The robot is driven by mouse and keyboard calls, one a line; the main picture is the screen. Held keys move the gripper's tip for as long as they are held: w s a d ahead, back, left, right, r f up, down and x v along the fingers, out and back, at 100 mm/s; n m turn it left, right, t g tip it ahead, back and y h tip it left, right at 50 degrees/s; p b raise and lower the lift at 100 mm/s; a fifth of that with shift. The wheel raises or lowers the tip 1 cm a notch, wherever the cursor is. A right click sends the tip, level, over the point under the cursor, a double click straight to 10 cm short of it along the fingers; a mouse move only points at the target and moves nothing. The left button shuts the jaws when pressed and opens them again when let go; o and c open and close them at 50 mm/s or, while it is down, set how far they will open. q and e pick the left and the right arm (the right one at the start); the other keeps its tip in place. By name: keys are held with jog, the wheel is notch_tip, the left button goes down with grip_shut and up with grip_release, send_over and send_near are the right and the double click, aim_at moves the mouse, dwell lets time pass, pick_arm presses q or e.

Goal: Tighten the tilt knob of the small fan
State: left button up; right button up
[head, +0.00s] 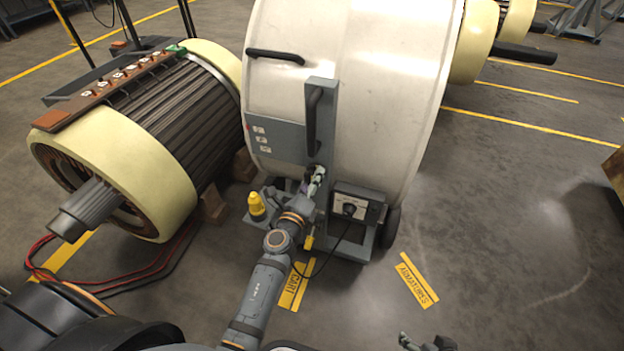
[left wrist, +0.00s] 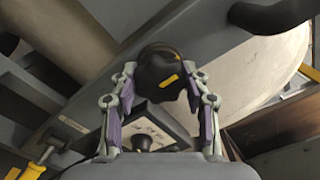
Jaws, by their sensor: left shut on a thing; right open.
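A large cream drum fan (head: 390,85) on a grey wheeled frame stands in the middle of the head view. My left gripper (head: 317,180) is at the frame's upright, below its black handle (head: 314,120). In the left wrist view, a black knob (left wrist: 158,66) with a yellow mark sits between its two fingertips, and the gripper is shut on it. In the head view the gripper hides the knob. My right gripper (head: 425,343) is open at the bottom edge, partly cut off, far from the fan.
A control box (head: 357,205) with a dial and cable is on the frame right of my left gripper. A yellow-handled tool (head: 257,206) stands to its left. A big motor rotor (head: 150,130) fills the left side.

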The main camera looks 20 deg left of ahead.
pick_arm(q)
jog(key=shift+f, duration=0.1)
jog(key=o, duration=1.2)
jog(key=s, duration=0.7)
jog(key=shift+s+a, duration=0.1)
jog(key=shift+s, duration=0.15)
